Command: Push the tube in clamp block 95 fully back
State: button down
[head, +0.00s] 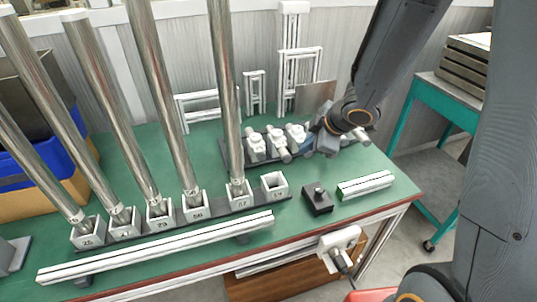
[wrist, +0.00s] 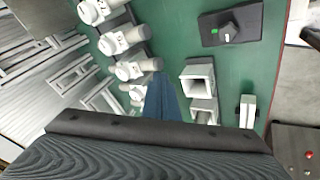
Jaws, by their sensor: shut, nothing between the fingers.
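A row of white clamp blocks with short, thick tubes lying in them (head: 277,143) stands on a dark base at the back of the green table. In the wrist view, the clamp blocks and tubes run down the upper left, with one tube (wrist: 127,40) in the middle and another (wrist: 137,69) nearer my gripper. The block numbers are too small or turned to read, so I cannot tell which is 95. My gripper (head: 324,146) is shut and empty at the right part of this row, hiding some of it. Its blue fingers (wrist: 160,88) show beside the nearer tubes.
Tall metal tubes (head: 163,95) stand in numbered square sockets along the front, left of an empty socket (head: 273,184). A black box with a knob (head: 317,199) and a short white rail (head: 365,185) lie at front right. White frames (head: 300,75) stand behind.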

jog(key=a+f+n, duration=0.1)
jog(key=a+f, duration=0.2)
jog(key=w+a+f+n+g+y, duration=0.1)
jog(key=a+f, duration=0.2)
jog(key=a+f+n+y, duration=0.1)
jog(key=a+f+n, duration=0.1)
jog(key=a, duration=0.1)
jog(key=shift+w+a+f+g, duration=0.2)
jog(key=shift+a+f+g, duration=0.1)
jog(key=shift+a+f, duration=0.1)
jog(key=shift+w+a+r+p, duration=0.1)
jog(key=shift+w+a+p, duration=0.1)
jog(key=shift+w, duration=0.4)
jog(key=shift+w+a+p, duration=0.1)
jog(key=shift+w+p, duration=0.1)
jog(key=shift+w, duration=0.35)
jog(key=shift+w+a, duration=0.2)
jog(key=shift+w, duration=0.65)
